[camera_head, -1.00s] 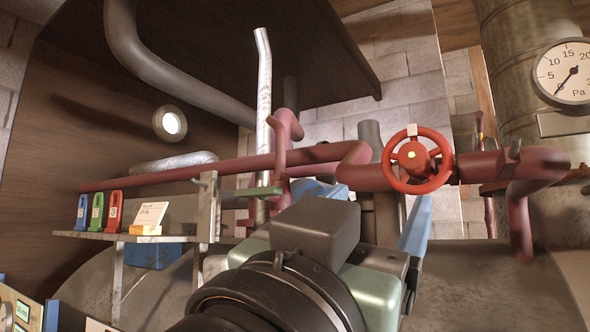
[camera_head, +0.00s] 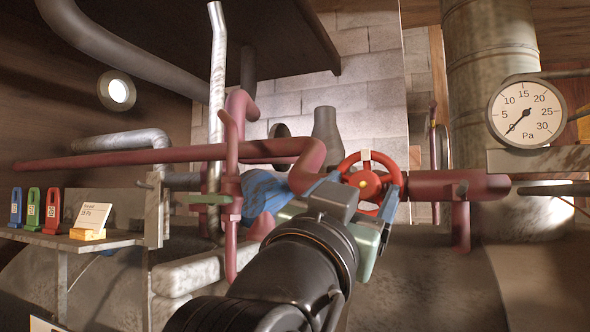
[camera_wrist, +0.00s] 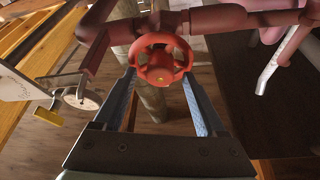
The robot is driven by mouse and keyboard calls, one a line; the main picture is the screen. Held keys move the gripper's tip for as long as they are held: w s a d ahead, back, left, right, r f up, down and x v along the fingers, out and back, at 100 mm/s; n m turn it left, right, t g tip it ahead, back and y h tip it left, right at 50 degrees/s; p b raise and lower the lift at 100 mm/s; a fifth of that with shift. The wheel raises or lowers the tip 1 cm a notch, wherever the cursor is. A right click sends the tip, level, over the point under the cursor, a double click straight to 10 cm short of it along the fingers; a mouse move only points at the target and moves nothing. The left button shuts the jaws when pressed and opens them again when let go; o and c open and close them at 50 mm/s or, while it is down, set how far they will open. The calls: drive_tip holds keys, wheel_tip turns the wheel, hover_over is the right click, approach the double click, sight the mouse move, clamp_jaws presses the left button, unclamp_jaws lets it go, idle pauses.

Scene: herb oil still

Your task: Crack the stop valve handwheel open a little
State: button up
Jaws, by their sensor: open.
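In the wrist view the handwheel (camera_wrist: 161,60) is upper centre. My gripper (camera_wrist: 160,80) is open, with its two blue-grey fingers on either side of the wheel's lower part. I cannot tell whether they touch the rim.
A round pressure gauge (camera_head: 527,112) marked Pa is at the right, its needle toward the low end. A shelf (camera_head: 115,240) at the left holds blue, green and red tags and a card (camera_head: 92,215). A green lever (camera_head: 204,199) sits on a nearby pipe.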

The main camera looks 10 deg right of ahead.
drive_tip(key=shift+w+d, duration=0.15)
clamp_jaws()
idle(0.4)
drive_tip(key=shift+n, duration=0.4)
drive_tip(key=n+t+y, duration=0.1)
drive_tip(key=n, duration=0.2)
drive_tip(key=n+t+y, duration=0.1)
drive_tip(key=n+y, duration=0.1)
drive_tip(key=n, duration=0.1)
drive_tip(key=shift+s+d+r+n, duration=0.1)
drive_tip(key=shift+s+d+n, duration=0.1)
drive_tip(key=shift+n, duration=0.2)
drive_tip(key=n+y, duration=0.1)
drive_tip(key=n, duration=0.2)
drive_tip(key=n+t+y+p, duration=0.1)
drive_tip(key=n+y, duration=0.1)
drive_tip(key=n, duration=0.1)
drive_tip(key=shift+n+y, duration=0.3)
drive_tip(key=shift+n, duration=0.1)
